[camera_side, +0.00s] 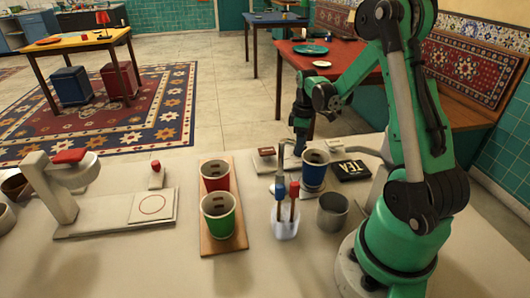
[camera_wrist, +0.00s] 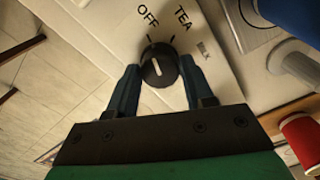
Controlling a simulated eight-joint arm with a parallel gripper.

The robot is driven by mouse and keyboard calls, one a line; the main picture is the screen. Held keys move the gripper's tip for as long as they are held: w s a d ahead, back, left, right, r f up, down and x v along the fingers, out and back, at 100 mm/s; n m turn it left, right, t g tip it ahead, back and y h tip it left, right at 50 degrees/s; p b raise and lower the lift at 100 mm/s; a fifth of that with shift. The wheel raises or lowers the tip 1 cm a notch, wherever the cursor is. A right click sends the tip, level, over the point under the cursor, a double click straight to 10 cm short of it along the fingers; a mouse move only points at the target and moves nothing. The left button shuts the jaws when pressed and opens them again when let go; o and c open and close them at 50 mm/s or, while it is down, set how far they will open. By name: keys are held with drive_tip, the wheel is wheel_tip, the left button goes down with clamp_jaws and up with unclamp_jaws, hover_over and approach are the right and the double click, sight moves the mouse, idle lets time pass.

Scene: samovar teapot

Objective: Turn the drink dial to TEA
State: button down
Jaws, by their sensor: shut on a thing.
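The black round drink dial (camera_wrist: 157,62) sits on a pale panel (camera_wrist: 110,60) in the wrist view. It has a white pointer line, nearly upright in the picture. The printed words OFF and TEA stand above it, with a smaller label to the right that is hard to read. I cannot tell exactly which mark the line meets. My gripper (camera_wrist: 158,74) has one finger on each side of the dial and is shut on it. In the side view my gripper (camera_side: 300,148) reaches down behind the blue cup (camera_side: 314,178); the dial is hidden there.
A black TEA box (camera_side: 352,171) lies right of the blue cup. A metal cup (camera_side: 332,213) and a clear holder (camera_side: 285,224) with stirrers stand in front. Red (camera_side: 215,177) and green (camera_side: 218,222) cups stand on a wooden board. A white machine (camera_side: 62,195) is at left.

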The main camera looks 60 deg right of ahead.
drive_tip(key=m, duration=0.4)
drive_tip(key=shift+m, duration=2.3)
drive_tip(key=shift+c, duration=1.7)
unclamp_jaws()
drive_tip(key=shift+r, duration=2.8)
